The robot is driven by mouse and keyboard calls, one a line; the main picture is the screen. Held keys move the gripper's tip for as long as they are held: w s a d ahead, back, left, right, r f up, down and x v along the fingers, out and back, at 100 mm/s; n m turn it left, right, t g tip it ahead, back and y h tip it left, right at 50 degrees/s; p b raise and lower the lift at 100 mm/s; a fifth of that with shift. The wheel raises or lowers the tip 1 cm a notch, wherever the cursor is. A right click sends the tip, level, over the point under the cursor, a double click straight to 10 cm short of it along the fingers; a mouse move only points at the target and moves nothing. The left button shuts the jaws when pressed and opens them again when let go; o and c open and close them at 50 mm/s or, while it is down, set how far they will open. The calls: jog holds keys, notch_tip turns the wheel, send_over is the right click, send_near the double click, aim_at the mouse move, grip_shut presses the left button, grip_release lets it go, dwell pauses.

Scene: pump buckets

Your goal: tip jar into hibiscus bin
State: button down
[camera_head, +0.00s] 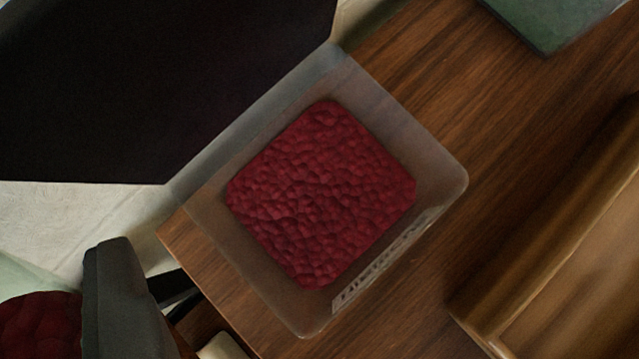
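The hibiscus bin (442,190) is a translucent box on a wooden surface in the middle of the view. It holds a block of dark red, lumpy hibiscus (320,195), and a label faces the lower right. At the lower left edge is a jar (28,278), pale and clear, with dark red contents; most of it is cut off by the frame. My gripper (118,300) shows one dark grey finger against the jar's right side. The other finger is out of view. The jar is left of and apart from the bin in the picture.
A wooden box or ledge (570,255) stands at the right. A green flat thing (555,20) lies at the top right. A large black shape (160,85) fills the upper left, close to the bin's edge. Bare wood lies right of the bin.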

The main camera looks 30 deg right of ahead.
jog(key=shift+r+p, duration=1.65)
jog(key=shift+r, duration=0.5)
jog(key=p, duration=0.4)
jog(key=shift+n+h, duration=0.3)
jog(key=shift+f+h, duration=0.15)
jog(key=shift+h, duration=0.15)
jog(key=shift+a+n+h, duration=0.2)
jog(key=shift+n+h, duration=0.4)
jog(key=shift+h, duration=0.2)
jog(key=shift+d+n+h, duration=0.2)
jog(key=shift+n+h, duration=0.3)
jog(key=shift+h, duration=0.1)
jog(key=shift+s+a, duration=0.1)
